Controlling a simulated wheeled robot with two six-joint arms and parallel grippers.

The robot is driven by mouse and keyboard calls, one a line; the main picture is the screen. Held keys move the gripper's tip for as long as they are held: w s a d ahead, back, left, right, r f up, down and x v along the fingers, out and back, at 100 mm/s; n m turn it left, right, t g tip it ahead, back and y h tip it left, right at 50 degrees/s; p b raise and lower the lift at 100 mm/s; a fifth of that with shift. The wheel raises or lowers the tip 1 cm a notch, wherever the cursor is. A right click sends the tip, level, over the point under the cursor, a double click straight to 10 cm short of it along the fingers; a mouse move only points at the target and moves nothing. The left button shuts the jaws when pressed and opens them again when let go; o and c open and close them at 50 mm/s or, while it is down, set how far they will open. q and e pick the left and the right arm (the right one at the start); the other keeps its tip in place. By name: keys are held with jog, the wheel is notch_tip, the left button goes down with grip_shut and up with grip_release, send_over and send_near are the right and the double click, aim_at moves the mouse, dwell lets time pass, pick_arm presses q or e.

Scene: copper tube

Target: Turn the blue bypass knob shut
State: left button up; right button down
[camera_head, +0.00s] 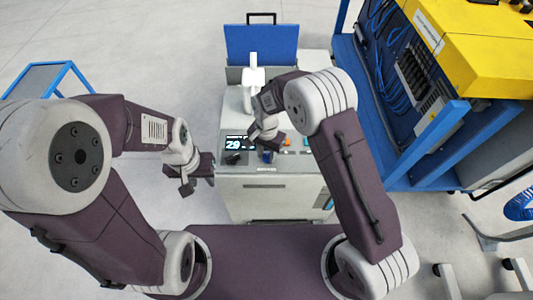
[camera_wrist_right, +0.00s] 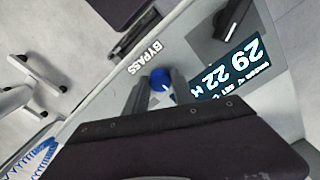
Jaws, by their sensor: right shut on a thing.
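The blue bypass knob (camera_wrist_right: 161,80) is on the grey panel beside the printed word BYPASS (camera_wrist_right: 145,57) in the right wrist view. My right gripper (camera_wrist_right: 160,90) has one finger on each side of it and is shut on it. In the head view the knob (camera_head: 267,156) shows just below my right gripper (camera_head: 266,145), at the front of the grey machine (camera_head: 270,205). My left gripper (camera_head: 197,180) is open and empty, in the air left of the machine.
A lit display (camera_wrist_right: 230,73) and a black knob (camera_wrist_right: 232,20) are near the blue knob. Orange and grey buttons (camera_head: 285,140) are at its right in the head view. A blue rack with yellow equipment (camera_head: 480,60) stands at the right. The floor at the left is mostly clear.

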aim_at(267, 156)
jog(key=shift+w+r+m, duration=0.2)
jog(key=shift+w+m, duration=0.05)
jog(key=shift+m, duration=0.45)
jog(key=c, duration=1.1)
grip_release()
jog(key=shift+o, duration=0.2)
jog(key=shift+f, duration=0.1)
jog(key=shift+s, duration=0.1)
notch_tip(267, 156, up, 9)
jog(key=b, duration=0.1)
